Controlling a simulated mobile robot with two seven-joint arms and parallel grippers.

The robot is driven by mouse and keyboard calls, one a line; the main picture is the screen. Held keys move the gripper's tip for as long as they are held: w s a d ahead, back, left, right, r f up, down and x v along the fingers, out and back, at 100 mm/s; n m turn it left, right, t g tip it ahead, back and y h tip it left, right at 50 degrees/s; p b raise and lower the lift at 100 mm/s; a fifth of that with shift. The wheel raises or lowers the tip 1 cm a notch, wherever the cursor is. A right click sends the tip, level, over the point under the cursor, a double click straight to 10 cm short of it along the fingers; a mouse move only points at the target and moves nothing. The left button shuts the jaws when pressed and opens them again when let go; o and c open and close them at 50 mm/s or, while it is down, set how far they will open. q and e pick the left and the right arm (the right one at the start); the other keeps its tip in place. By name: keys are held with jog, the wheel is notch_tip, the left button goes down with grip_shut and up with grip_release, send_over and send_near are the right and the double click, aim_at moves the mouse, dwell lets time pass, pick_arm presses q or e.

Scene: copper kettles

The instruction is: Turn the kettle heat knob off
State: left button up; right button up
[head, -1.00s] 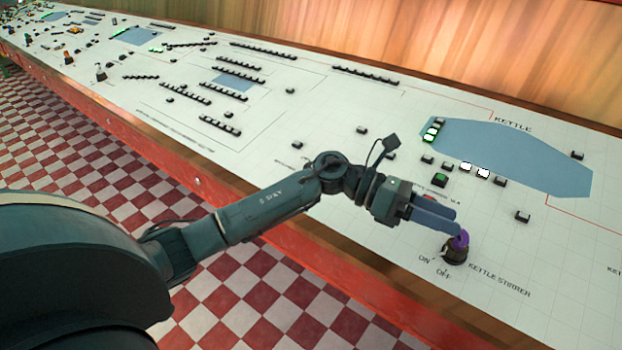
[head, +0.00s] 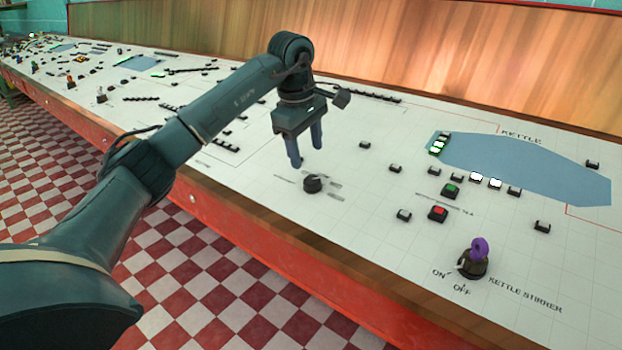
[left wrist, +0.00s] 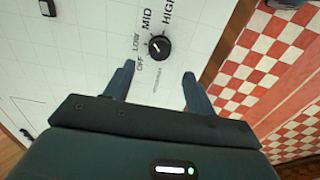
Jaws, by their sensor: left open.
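The heat knob (head: 313,184) is a round black dial on the white panel, below and slightly right of my left gripper's fingertips. In the left wrist view the knob (left wrist: 159,47) has OFF, LOW, MID and HIGH printed around one side. A small white mark shows on it, but I cannot tell for certain which label it points at. My left gripper (head: 307,155) is open and empty, pointing down above the panel. In the wrist view its two fingers (left wrist: 158,70) stand apart with the knob beyond the gap, not touching it. My right gripper is not in view.
The kettle stirrer knob (head: 473,265) with a purple top stands to the right, marked ON and OFF. A red button (head: 438,213) and a green button (head: 451,190) lie between. A wooden backboard (head: 450,75) rises behind the panel. Panel around the heat knob is mostly clear.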

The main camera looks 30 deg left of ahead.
aim_at(311, 179)
pick_arm(q)
jog(key=f, duration=0.2)
jog(key=w+f, duration=0.1)
jog(key=f, duration=0.4)
jog(key=shift+w+d+f+b, duration=0.1)
jog(key=shift+w+f+b, duration=0.15)
jog(key=shift+f+b, duration=0.15)
jog(key=c, duration=1)
